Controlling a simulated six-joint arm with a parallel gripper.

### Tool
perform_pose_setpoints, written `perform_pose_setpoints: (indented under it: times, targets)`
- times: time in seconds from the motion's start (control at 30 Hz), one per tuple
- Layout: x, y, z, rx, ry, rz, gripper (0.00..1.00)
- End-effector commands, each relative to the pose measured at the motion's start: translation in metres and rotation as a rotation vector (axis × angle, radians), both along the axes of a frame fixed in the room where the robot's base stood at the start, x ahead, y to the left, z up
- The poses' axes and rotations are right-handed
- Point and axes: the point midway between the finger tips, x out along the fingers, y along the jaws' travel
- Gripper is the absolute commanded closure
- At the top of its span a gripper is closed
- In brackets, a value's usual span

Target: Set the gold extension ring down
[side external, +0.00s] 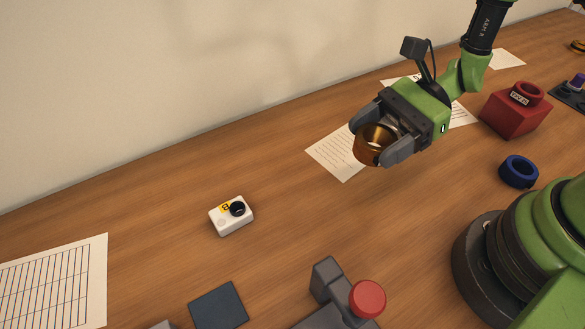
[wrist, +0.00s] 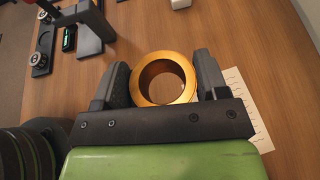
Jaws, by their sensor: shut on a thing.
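The gold extension ring (side external: 369,152) is held between the two fingers of my gripper (side external: 378,145) in the side view. It appears raised above the wooden table, over the edge of a printed sheet. In the wrist view the gold ring (wrist: 164,78) sits between the fingers of my gripper (wrist: 163,80), with its round opening facing the camera. The fingers are shut on its outer sides. The table shows around and through the ring.
A blue ring (side external: 518,171) and a red block (side external: 515,109) stand to the right. A white box with a black knob (side external: 231,215), a dark square pad (side external: 218,305) and a red-knobbed grey fixture (side external: 367,298) are nearer. The table between the white box and printed sheet (side external: 340,152) is clear.

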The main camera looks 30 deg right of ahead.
Motion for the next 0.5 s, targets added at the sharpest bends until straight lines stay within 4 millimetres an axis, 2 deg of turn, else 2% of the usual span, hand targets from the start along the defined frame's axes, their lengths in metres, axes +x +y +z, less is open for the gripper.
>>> perform_pose_setpoints:
  times: [0.1, 0.23, 0.4, 0.5]
  targets:
    - [0.036, 0.026, -0.003, -0.001, -0.010, 0.031, 0.59]
    - [0.067, 0.059, 0.002, 0.000, -0.008, 0.051, 0.59]
    - [0.089, 0.094, 0.012, 0.002, -0.003, 0.069, 0.59]
    - [0.094, 0.103, 0.010, 0.000, 0.001, 0.074, 0.59]
